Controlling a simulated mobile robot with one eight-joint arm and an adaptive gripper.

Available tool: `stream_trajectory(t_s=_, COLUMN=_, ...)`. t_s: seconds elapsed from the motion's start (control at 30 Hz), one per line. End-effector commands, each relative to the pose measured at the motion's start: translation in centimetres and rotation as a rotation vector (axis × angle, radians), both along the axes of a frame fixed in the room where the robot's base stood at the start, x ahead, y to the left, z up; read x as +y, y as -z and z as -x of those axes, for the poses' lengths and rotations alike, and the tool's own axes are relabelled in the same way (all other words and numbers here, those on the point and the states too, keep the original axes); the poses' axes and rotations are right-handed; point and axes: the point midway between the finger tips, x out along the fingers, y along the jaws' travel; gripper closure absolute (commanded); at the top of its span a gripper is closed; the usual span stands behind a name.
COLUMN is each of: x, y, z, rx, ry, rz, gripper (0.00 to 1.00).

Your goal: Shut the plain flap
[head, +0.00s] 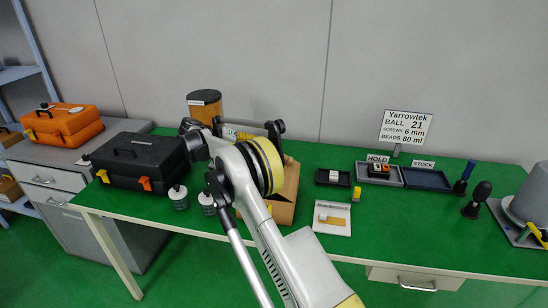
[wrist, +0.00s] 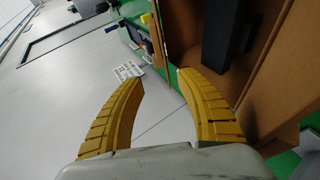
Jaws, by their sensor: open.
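A brown cardboard box (head: 285,198) stands on the green table, mostly hidden behind my arm in the head view. In the wrist view, its cardboard panels (wrist: 276,80) fill the right side, with a long dark object (wrist: 228,35) between them. One panel edge (wrist: 180,28) is close beyond the right fingertip. I cannot tell which panel is the plain flap, or whether a finger touches the box. My gripper (wrist: 158,76) has yellow ribbed fingers spread apart, with nothing between them. In the head view the gripper is largely hidden by my arm.
A black case (head: 138,160) and two small jars stand left of the box; a brown cylinder (head: 204,106) stands behind. To the right are a small black tray (head: 333,184), a white card (head: 340,222), the HOLD and STOCK trays (head: 427,179) and a sign (head: 405,127).

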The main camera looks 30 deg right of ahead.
Motion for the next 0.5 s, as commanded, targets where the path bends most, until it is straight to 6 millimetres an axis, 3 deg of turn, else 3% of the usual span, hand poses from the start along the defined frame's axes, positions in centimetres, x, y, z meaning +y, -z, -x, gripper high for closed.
stream_trajectory(t_s=0.13, x=0.99, y=-0.54, z=-0.35, rx=0.000, ry=0.000, rz=0.000, gripper=0.57)
stream_trajectory(t_s=0.4, x=1.12, y=-0.62, z=-0.39, rx=0.000, ry=0.000, rz=0.000, gripper=0.57)
stream_trajectory(t_s=0.5, x=0.93, y=-0.64, z=-0.31, rx=-0.001, ry=-0.002, rz=-0.007, gripper=0.86)
